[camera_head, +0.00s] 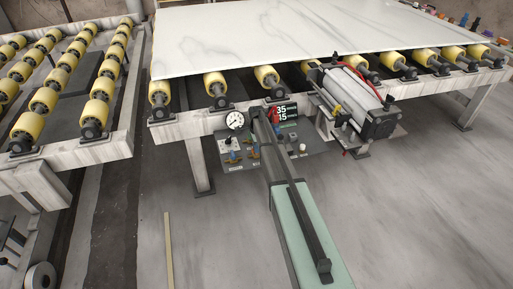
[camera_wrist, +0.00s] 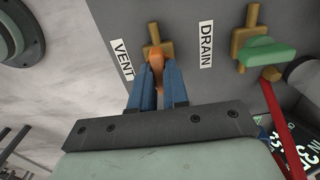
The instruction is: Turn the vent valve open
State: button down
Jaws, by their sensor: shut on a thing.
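In the wrist view, the vent valve has a brass body (camera_wrist: 158,49) and a small orange handle (camera_wrist: 157,66), just right of the VENT label (camera_wrist: 122,59). My gripper (camera_wrist: 158,82) has its two blue fingers closed on either side of the orange handle. The handle runs roughly in line with the brass pipe, toward my gripper. Its lower end is hidden between the fingers. In the head view my arm reaches the grey valve panel (camera_head: 228,163), and my fingertips are hidden there.
The drain valve's green handle (camera_wrist: 265,55) sits to the right, past the DRAIN label (camera_wrist: 206,45). A pressure gauge (camera_head: 235,120) and a digital display (camera_head: 287,112) are close to my arm. A marble slab (camera_head: 270,35) lies on yellow rollers above. The floor is mostly clear.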

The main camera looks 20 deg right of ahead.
jog(key=c, duration=1.1)
grip_release()
notch_tip(320, 180, up, 14)
jog(key=shift+f, duration=0.1)
